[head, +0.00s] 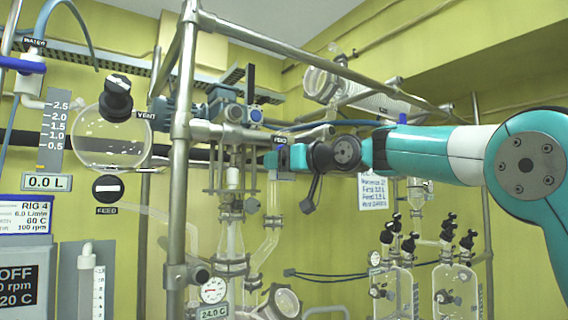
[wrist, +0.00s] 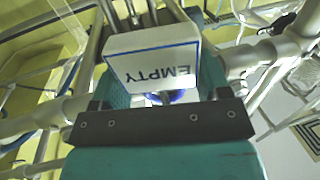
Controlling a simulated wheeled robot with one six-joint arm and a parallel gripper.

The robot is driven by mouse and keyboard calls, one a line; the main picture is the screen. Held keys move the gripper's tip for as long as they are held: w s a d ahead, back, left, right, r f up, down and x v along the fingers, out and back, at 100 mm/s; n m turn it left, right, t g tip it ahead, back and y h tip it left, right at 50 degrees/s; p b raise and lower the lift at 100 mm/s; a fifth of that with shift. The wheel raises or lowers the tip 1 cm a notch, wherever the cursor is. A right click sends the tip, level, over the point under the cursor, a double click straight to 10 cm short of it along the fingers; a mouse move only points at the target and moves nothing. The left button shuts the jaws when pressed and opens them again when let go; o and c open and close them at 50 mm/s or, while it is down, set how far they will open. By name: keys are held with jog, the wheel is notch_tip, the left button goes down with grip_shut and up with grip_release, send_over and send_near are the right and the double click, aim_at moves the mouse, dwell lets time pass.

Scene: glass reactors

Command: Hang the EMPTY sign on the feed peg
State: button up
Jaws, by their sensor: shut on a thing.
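The EMPTY sign (wrist: 152,62) is a white plate with a blue border, and its lettering appears upside down in the wrist view. My gripper (wrist: 162,84) is shut on it, with teal fingers on either side. A blue round part (wrist: 168,97) shows just below the sign's edge; I cannot tell what it belongs to. In the head view my gripper (head: 280,159) is among the upper pipework, right of the central glass column. A small dark label (head: 280,140), apparently reading FEED, is just above it. The sign cannot be made out clearly there, and the feed peg is not distinct.
A metal frame post (head: 180,150) stands left of my gripper, with a horizontal rail overhead. A glass column (head: 231,235) and a slanted glass tube (head: 265,240) are close below. Smaller glass vessels (head: 393,285) stand at the lower right. A black knob (head: 107,187) is labelled FEED at left.

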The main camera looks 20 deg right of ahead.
jog(key=shift+f+b, duration=0.5)
jog(key=shift+b, duration=0.05)
dwell(0.7)
jog(key=o, duration=1.1)
jog(key=shift+c, duration=1)
jog(key=shift+s+d, duration=0.15)
jog(key=b+v, duration=0.4)
jog(key=v, duration=0.2)
jog(key=shift+s+d, duration=0.15)
jog(key=shift+s, duration=0.2)
